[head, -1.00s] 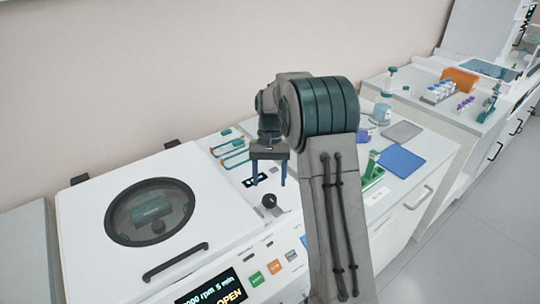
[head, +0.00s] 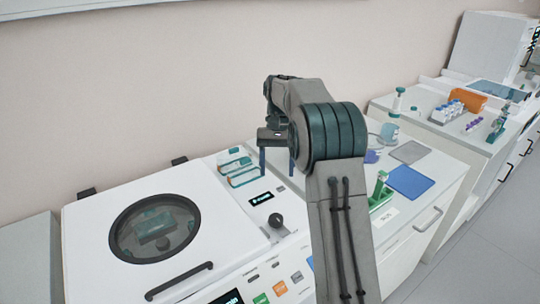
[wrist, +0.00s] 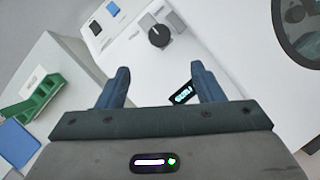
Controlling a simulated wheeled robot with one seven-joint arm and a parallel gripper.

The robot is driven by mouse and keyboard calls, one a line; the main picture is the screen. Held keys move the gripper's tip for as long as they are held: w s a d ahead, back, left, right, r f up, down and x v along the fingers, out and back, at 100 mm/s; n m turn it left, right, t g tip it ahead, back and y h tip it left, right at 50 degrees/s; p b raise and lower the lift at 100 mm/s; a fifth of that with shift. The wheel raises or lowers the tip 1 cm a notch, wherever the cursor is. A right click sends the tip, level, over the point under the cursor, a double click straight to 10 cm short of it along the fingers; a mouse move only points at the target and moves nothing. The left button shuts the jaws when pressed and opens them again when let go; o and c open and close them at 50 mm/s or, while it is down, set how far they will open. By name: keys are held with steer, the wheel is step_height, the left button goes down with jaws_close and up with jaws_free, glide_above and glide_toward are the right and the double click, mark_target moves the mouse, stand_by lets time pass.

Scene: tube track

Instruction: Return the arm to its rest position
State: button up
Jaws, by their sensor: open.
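My gripper (head: 277,158) is raised above the right part of the white machine, near its black knob and small display. It points down with its two blue fingers apart and nothing between them. In the wrist view my gripper (wrist: 160,88) is open above the white panel, with the black knob (wrist: 159,36) and a small lit display (wrist: 182,95) beyond and between the fingers. My arm is bent, its large dark green joint at the middle of the head view.
The white machine (head: 90,225) has a closed lid with a round window (head: 155,228). To its right, a bench holds a green rack (head: 380,192), a blue mat (head: 411,181) and a grey mat (head: 409,152). Farther right stands a tube rack (head: 446,112) and an orange block (head: 463,102).

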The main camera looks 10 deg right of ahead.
steer(key=s+a+r+n+t+h, duration=0.1)
steer(key=s+r+t, duration=0.2)
steer(key=s, duration=0.8)
steer(key=s+r+n+t, duration=0.1)
steer(key=s+r+t, duration=0.1)
steer(key=s, duration=0.8)
steer(key=s+f+n+t, duration=0.1)
steer(key=s+f, duration=0.3)
steer(key=s, duration=0.4)
steer(key=shift+s+a+t, duration=0.15)
steer(key=shift+s+t, duration=0.05)
steer(key=shift+t, duration=0.6)
